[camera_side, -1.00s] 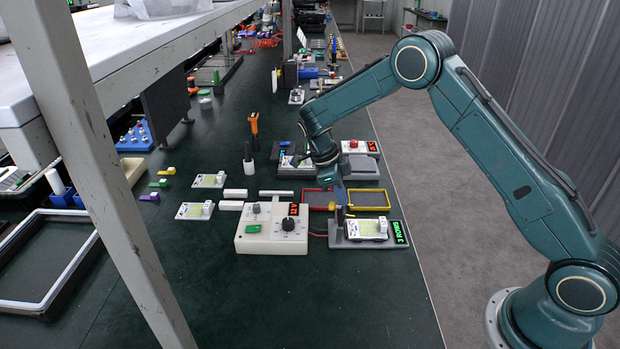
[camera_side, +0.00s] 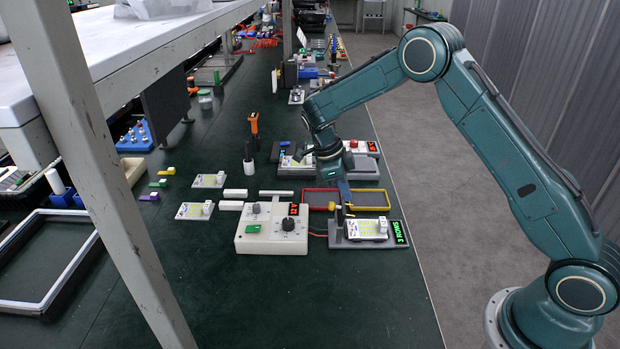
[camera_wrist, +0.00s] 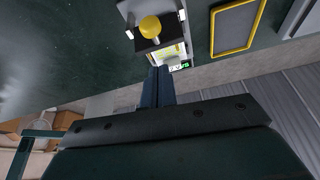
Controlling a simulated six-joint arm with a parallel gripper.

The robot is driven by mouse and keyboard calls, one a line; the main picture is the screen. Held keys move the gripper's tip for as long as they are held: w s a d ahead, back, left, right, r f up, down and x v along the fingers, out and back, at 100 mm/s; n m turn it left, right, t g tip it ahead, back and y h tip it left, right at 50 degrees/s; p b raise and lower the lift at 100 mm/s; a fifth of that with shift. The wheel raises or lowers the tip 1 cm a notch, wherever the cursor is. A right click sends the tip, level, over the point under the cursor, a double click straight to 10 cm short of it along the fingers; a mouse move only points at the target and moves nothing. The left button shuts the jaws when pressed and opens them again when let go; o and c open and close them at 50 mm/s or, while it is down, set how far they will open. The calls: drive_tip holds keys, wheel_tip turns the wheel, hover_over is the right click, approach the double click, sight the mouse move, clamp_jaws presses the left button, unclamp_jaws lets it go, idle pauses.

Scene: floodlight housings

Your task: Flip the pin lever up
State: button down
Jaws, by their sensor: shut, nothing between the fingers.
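The pin lever fixture is a grey base (camera_side: 337,240) at the right front of the bench. It carries a white card-like board (camera_side: 366,230), a dark upright post (camera_side: 339,215) and a green-lit "3 ROWS" display (camera_side: 399,232). In the wrist view a round yellow knob (camera_wrist: 150,27) stands above a dark block (camera_wrist: 158,43), with the green display (camera_wrist: 181,65) nearby. My gripper (camera_side: 346,200) is shut and empty, pointing down beside the post. In the wrist view its fingertips (camera_wrist: 158,72) are close to the fixture. Whether they touch the lever cannot be told.
White boards and bars lie further left. The bench front is clear.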

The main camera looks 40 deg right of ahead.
drive_tip(key=w+a+r, duration=0.4)
drive_tip(key=r, duration=0.3)
idle(1.1)
drive_tip(key=shift+w+a+r, duration=0.1)
drive_tip(key=shift+r, duration=0.05)
idle(0.5)
